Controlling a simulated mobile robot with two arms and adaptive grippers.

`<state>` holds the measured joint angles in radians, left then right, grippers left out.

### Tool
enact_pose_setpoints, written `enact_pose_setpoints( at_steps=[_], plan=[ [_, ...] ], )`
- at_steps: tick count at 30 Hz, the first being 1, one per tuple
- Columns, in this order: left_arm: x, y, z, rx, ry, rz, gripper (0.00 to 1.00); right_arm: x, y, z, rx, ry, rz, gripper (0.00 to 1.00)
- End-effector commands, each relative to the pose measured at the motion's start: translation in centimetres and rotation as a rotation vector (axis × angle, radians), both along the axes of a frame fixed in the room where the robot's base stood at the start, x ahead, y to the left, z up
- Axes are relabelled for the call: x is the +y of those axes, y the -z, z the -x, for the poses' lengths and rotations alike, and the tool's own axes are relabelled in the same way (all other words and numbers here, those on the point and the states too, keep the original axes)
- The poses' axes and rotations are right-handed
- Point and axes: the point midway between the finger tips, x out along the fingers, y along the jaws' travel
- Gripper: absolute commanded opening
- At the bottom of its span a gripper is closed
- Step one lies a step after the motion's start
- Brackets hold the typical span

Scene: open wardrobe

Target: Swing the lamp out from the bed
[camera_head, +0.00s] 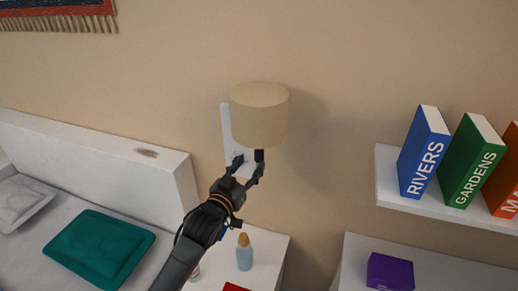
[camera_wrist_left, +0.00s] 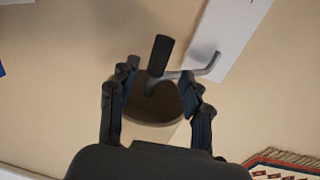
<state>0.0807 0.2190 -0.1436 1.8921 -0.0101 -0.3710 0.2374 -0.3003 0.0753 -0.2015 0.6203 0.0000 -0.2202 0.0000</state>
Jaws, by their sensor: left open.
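The wall lamp has a beige drum shade (camera_head: 259,116) and a white wall plate (camera_head: 227,128) behind it to the left. My left gripper (camera_head: 250,161) is open just below the shade, with a dark stub of the lamp between its fingertips. In the left wrist view the black handle (camera_wrist_left: 160,56) and the bent silver arm (camera_wrist_left: 205,70) show beyond the open fingers (camera_wrist_left: 158,88). The shade (camera_wrist_left: 150,103) appears between the fingers there. I cannot tell whether a finger touches the lamp. The bed (camera_head: 100,150) with its white headboard stands at the left. My right gripper is not in view.
A bedside table below the lamp holds a blue bottle (camera_head: 244,252) and a red item (camera_head: 236,287). At the right, a white shelf (camera_head: 400,200) carries upright books (camera_head: 424,155). A purple box (camera_head: 390,271) sits on a lower surface. The wall right of the shade is clear.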

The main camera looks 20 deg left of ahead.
Motion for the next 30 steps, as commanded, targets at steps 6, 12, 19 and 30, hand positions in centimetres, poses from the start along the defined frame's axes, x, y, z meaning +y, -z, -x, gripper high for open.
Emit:
enact_pose_setpoints(
  at_steps=[6,12,19,30],
  plan=[
    [-0.6,-0.3,-4.3,0.001,0.0,0.0,0.49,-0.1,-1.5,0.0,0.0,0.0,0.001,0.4],
    [-0.9,-0.1,-6.5,0.001,0.0,0.0,0.49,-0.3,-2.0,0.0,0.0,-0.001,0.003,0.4],
    [-0.9,0.1,-7.1,0.002,0.0,0.0,0.49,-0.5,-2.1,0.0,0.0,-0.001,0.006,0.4],
    [-0.9,0.1,-7.1,0.001,0.0,0.0,0.08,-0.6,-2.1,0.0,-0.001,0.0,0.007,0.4]
  ],
)
